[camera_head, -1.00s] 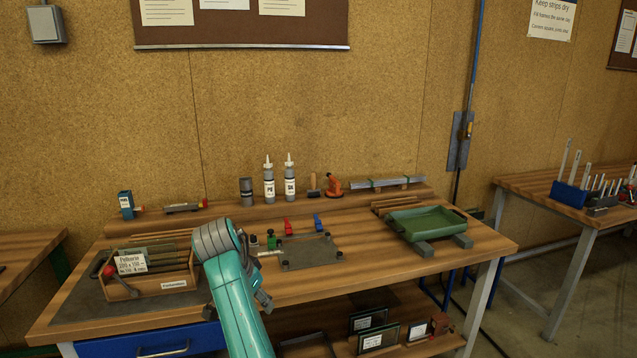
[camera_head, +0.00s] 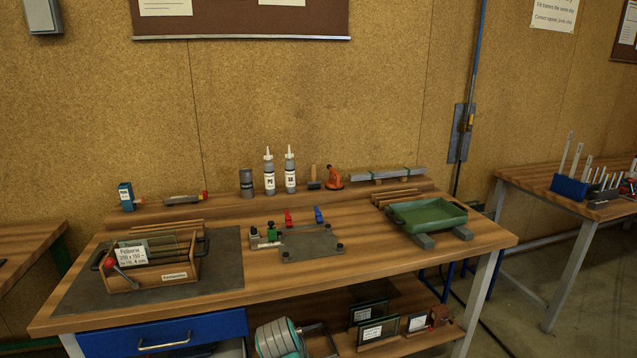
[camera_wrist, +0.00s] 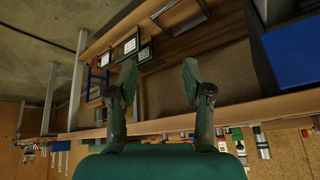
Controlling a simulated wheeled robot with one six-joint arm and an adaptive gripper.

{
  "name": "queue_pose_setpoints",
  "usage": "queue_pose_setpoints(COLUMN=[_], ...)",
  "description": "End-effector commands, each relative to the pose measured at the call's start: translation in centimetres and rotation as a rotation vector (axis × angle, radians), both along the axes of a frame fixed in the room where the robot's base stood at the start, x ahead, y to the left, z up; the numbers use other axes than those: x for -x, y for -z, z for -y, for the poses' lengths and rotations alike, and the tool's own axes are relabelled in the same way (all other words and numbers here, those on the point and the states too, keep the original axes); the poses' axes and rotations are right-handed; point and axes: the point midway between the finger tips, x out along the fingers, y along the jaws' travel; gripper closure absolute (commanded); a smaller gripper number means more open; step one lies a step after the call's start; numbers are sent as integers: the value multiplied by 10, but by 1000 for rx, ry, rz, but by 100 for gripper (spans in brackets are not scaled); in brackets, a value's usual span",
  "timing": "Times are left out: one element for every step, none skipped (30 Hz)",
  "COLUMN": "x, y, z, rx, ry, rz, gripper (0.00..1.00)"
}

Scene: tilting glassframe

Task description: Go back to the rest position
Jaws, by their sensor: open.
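My gripper (camera_wrist: 159,85) shows in the wrist view with its two fingers spread apart and nothing between them. It is open. The wrist view looks toward the front of the workbench and its lower shelf, with the picture turned over. In the head view only a teal and grey part of my arm shows at the bottom edge, in front of the bench; the gripper itself is out of that view. The workbench top (camera_head: 300,272) is clear of my arm.
On the bench stand a wooden crate (camera_head: 185,277) with frames, a grey plate (camera_head: 311,244) with clamps, and a green tray (camera_head: 428,214). Bottles (camera_head: 269,178) stand on the back ledge. A blue drawer (camera_head: 160,336) and shelf items (camera_head: 372,333) are below the top.

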Motion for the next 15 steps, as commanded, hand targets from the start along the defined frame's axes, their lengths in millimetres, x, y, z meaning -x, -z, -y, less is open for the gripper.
queue_pose_setpoints(x=[9, 13, 19, 23, 28, 35, 40, 45, 52, 58, 64, 72, 79, 85, 94], y=[18, 26, 37, 45, 53, 62, 70, 76, 85, 91, 98, 105, 111, 116, 122], z=[10, 15, 22, 27, 32, 38, 43, 47, 54, 59, 64, 70, 74, 79, 85], rx=[1, 0, 0, -1, -1, -3, -3, -4, -5, -4, -5, -6, -6, -7, -8], ry=[-12, -20, -33, -41, -49, -61, -70, -78, -88, -96, -104, -115, -123, -130, -139], rz=[7, 15, 25, 34, 40, 51, 59, 67, 78, 86, 94, 104, 112, 122, 133], gripper=[50, 50, 50, 50, 50, 50, 50, 50, 50, 50, 50, 50, 50, 50, 50])
